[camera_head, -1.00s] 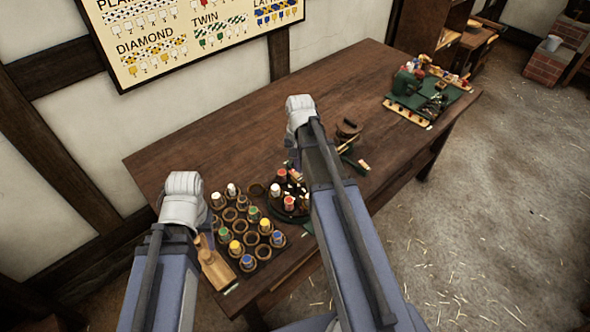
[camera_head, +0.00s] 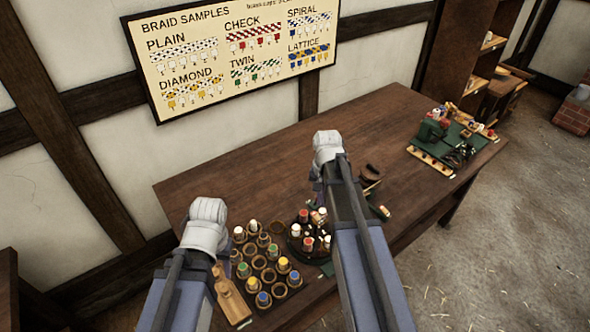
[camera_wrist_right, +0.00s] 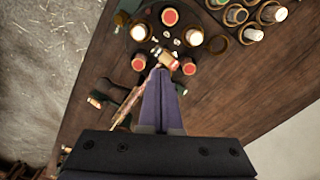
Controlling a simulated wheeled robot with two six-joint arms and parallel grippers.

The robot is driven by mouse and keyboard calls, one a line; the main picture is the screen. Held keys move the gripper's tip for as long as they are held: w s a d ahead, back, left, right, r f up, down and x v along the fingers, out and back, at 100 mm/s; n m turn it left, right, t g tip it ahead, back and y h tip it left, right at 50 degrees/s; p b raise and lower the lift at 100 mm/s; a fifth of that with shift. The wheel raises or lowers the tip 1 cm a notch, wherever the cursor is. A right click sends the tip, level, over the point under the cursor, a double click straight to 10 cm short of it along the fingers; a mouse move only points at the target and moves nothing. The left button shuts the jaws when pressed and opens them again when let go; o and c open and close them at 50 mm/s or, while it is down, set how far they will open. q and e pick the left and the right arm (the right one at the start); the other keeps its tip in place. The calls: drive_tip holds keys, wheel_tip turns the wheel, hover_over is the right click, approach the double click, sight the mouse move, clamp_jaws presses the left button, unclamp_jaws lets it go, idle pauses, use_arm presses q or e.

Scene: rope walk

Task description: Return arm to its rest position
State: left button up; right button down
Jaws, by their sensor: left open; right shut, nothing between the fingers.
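My right arm reaches over the table in the head view, its right gripper (camera_head: 317,190) mostly hidden by the wrist. In the right wrist view the right gripper (camera_wrist_right: 160,82) shows two purple fingers pressed together, holding nothing. They point toward a dark round holder (camera_head: 290,250) with red-topped and white-topped spools. My left arm comes in from the left, its pale wrist (camera_head: 205,222) beside the rack of wooden cups. Its fingers are largely hidden behind the wrist; the left gripper is open and appears empty.
A rack (camera_head: 252,299) of cups with coloured spools and a wooden tool (camera_head: 230,297) lie at the table's near left. A green board (camera_head: 450,148) with tools is at the far right. The table's (camera_head: 240,170) back middle is clear; a braid sample chart (camera_head: 235,55) hangs behind.

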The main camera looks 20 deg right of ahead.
drive_tip(key=s+a+f+n+b, duration=0.2)
drive_tip(key=s+a+n, duration=0.4)
drive_tip(key=a, duration=0.5)
drive_tip(key=s+a+f+n+h+b, duration=0.1)
drive_tip(key=s+a+f+n+b, duration=0.1)
drive_tip(key=s+a+n, duration=0.4)
drive_tip(key=s+a+b, duration=0.1)
drive_tip(key=s+a, duration=0.1)
drive_tip(key=a, duration=0.2)
drive_tip(key=shift+s+a+f, duration=0.35)
drive_tip(key=shift+a+f, duration=0.05)
